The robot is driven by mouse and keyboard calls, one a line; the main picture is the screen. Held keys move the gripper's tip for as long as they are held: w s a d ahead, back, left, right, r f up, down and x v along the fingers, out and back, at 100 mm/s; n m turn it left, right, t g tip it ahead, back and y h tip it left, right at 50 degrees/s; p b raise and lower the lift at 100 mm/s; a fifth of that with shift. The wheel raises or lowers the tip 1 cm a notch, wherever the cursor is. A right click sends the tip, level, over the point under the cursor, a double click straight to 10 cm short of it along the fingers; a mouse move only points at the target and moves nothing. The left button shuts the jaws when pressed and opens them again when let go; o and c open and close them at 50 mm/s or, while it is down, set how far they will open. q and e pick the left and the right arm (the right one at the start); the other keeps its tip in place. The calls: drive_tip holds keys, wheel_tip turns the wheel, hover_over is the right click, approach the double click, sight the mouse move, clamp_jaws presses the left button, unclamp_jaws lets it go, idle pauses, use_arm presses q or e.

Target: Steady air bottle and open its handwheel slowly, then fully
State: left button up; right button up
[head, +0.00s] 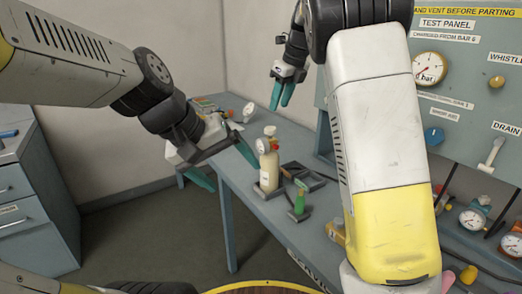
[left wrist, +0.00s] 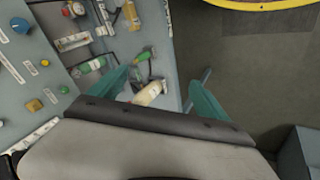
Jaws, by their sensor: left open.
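I cannot tell for sure that this fitting is the handwheel. The cream bottle also shows in the left wrist view (left wrist: 149,93), beyond and between the fingers. My left gripper (head: 222,164) is open and empty, left of the bottle and apart from it. My right gripper (head: 281,101) hangs above the back of the bench, with a gap between its teal fingers and nothing visible in it.
Several gauges (head: 471,220) and coloured fittings fill the right side. The test panel (head: 465,120) rises behind. My right arm hides the bench's middle. A drawer cabinet (head: 30,205) stands left.

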use_arm(q)
drive_tip(key=w+d+f+n+h, duration=0.2)
drive_tip(key=w+d+n+h, duration=0.1)
drive_tip(key=w+d+n, duration=0.35)
drive_tip(key=n+t+h, duration=0.2)
drive_tip(key=n+t, duration=0.3)
drive_tip(key=n, duration=0.9)
hover_over(269, 166)
drive_tip(key=s+a, duration=0.4)
drive_tip(key=s, duration=0.1)
wheel_tip(269, 166, down, 8)
drive_tip(key=r, duration=0.1)
drive_tip(key=f+n, duration=0.1)
drive_tip(key=f, duration=0.1)
drive_tip(key=w+f+n, duration=0.1)
drive_tip(key=f+n, duration=0.1)
drive_tip(key=w+a+f+n, duration=0.1)
drive_tip(key=f, duration=0.2)
drive_tip(key=shift+w+n+t+y, duration=0.2)
drive_tip(key=shift+n+t+y, duration=0.1)
drive_tip(key=shift+n+y, duration=0.1)
drive_tip(key=shift+w+d+f, duration=0.2)
drive_tip(key=shift+f, duration=0.05)
drive_tip(key=x, duration=0.7)
drive_tip(key=shift+w+f, duration=0.15)
drive_tip(key=shift+c, duration=0.4)
